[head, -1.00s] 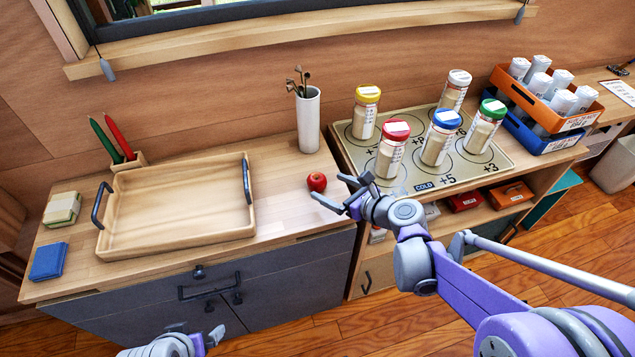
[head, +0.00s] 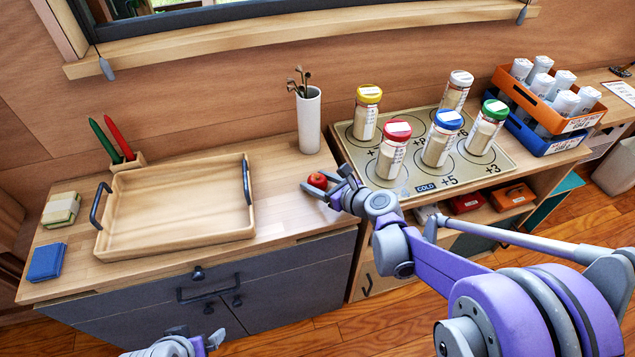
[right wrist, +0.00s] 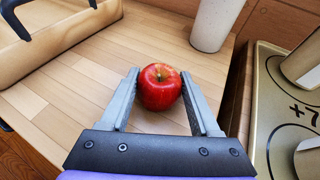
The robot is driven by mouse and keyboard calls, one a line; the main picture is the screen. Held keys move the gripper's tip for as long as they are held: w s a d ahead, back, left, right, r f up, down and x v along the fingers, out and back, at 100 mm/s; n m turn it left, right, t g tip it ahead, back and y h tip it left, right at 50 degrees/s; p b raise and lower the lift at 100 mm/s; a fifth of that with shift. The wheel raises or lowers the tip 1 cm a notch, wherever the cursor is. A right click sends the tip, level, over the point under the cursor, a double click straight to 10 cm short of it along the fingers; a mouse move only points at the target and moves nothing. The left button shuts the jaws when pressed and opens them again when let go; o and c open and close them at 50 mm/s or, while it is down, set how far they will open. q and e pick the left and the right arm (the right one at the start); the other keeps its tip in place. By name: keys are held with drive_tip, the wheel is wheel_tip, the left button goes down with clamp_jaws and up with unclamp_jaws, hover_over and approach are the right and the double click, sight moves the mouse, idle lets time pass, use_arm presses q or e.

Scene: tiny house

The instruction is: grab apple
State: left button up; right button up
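A red apple (head: 317,181) sits on the wooden counter (head: 285,205), right of the tray. In the right wrist view the apple (right wrist: 160,87) lies between the fingertips of my right gripper (right wrist: 160,92). The fingers are spread on either side of it, with a visible gap at least on the right. In the head view my right gripper (head: 324,186) reaches the apple from the right and partly covers it. My left gripper (head: 207,342) is at the bottom edge, low in front of the cabinet, mostly cut off; its fingers cannot be made out clearly.
A wooden tray (head: 180,240) with dark handles stands left of the apple. A white vase (head: 309,120) stands behind it. On the right, several capped jars stand on a marked board (head: 510,150). An orange crate (head: 580,122) holds white containers. Bare counter lies around the apple.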

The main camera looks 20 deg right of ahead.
drive_tip(key=c, duration=0.8)
